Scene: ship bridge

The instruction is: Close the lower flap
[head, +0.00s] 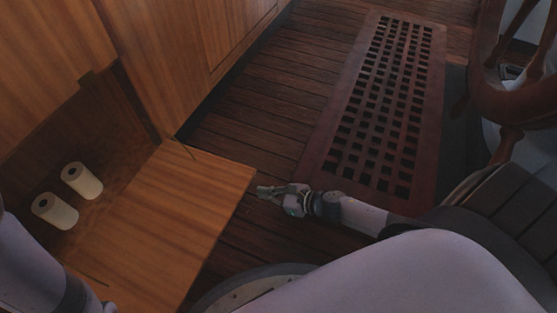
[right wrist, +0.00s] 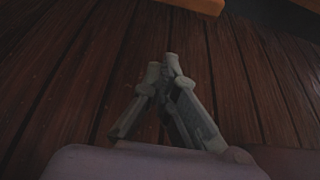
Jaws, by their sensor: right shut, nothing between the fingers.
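The lower flap (head: 165,215) is a wooden panel, hinged down and open, lying about level in front of a low cabinet compartment. My right gripper (head: 262,190) is just beyond the flap's right edge, low over the floor, and contact cannot be told. Its fingers are shut and empty, with the tips together in the right wrist view (right wrist: 170,62). An orange-brown edge, probably the flap, shows at the top of that view. My left arm comes in at the lower left; only a bit of its gripper shows at the bottom edge, the fingers hidden.
A red-brown floor grating (head: 375,110) lies to the right, with a wooden ship's wheel (head: 500,100) beyond. Plank floor (head: 262,105) between cabinet and grating is clear.

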